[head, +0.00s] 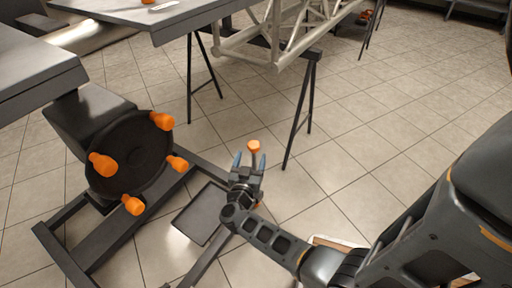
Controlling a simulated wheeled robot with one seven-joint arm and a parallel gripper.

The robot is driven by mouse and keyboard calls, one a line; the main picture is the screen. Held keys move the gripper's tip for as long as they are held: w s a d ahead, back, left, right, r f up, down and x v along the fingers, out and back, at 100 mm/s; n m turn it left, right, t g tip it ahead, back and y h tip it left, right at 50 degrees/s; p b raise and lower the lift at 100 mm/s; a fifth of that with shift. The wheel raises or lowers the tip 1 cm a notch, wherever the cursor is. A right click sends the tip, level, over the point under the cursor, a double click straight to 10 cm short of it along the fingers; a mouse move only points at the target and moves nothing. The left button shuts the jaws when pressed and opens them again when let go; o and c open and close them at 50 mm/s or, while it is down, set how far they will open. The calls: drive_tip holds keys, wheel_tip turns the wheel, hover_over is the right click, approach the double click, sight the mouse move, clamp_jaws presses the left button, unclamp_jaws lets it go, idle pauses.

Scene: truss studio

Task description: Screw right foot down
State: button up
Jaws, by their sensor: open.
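My gripper (249,160) is near the middle of the head view, its two bluish fingertips apart. An orange knob (253,146) on a short stem shows between and just beyond the fingertips. I cannot tell whether the fingers touch it, and its lower end is hidden by the gripper. I cannot tell for certain which part is the right foot. A dark floor frame (75,255) stands at the left, with another dark bar running down behind my gripper.
A round black plate (128,150) with several orange knobs stands on the floor frame at the left. A grey tray (201,213) lies beside my gripper. A black trestle (299,110) supports a pale truss (285,30) behind. The tiled floor at right is clear.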

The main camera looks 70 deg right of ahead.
sight(252, 149)
drive_tip(key=shift+w+f, duration=0.1)
drive_tip(key=shift+f, duration=0.1)
drive_tip(key=shift+w+d, duration=0.1)
drive_tip(key=shift+d, duration=0.3)
drive_tip(key=d, duration=0.2)
drive_tip(key=d+b, duration=0.1)
drive_tip(key=d, duration=0.1)
drive_tip(key=w+d+b, duration=0.1)
drive_tip(key=d, duration=0.1)
drive_tip(key=shift+d, duration=0.25)
drive_tip(key=shift+r, duration=0.1)
drive_tip(key=shift+c, duration=0.2)
drive_tip(key=c, duration=0.9)
